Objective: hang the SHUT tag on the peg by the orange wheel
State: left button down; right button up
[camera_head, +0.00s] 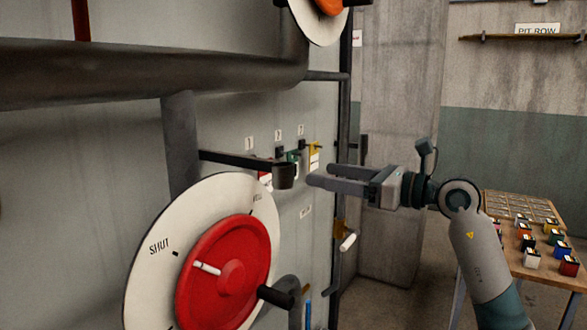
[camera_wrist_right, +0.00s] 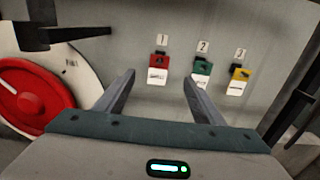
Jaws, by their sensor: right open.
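Three tags hang on the wall under labels 1, 2 and 3: a red one (camera_wrist_right: 158,70), a green one (camera_wrist_right: 202,73) and a yellow one (camera_wrist_right: 238,81). Their lettering is too small to read, so I cannot tell which says SHUT. In the head view the yellow tag (camera_head: 314,158) and green tag (camera_head: 294,161) show; the red is mostly hidden behind a dark cup. My right gripper (camera_head: 320,174) is open and empty in front of the tags; its fingers (camera_wrist_right: 158,78) point toward the wall. The orange wheel (camera_head: 331,5) is cut off at the top; its peg is not clear. My left gripper is not in view.
A dark bar with a cup (camera_head: 284,177) juts out left of my right gripper. A red wheel (camera_head: 222,270) on a white dial marked SHUT is below. A thick pipe (camera_head: 130,75) crosses above. A table (camera_head: 548,272) with small coloured blocks stands right.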

jog(key=p+x, duration=0.6)
jog(key=x, duration=0.9)
jog(key=shift+w+a, duration=0.2)
jog(key=shift+a, duration=0.1)
jog(key=shift+w+a+f+p, duration=0.1)
jog(key=shift+w+a+p, duration=0.3)
jog(key=shift+a, duration=0.15)
jog(key=c, duration=1.2)
jog(key=shift+o, duration=0.2)
jog(key=shift+r, duration=0.2)
jog(key=shift+v, duration=1.9)
jog(key=shift+b+v, duration=0.4)
jog(key=shift+v, duration=2.5)
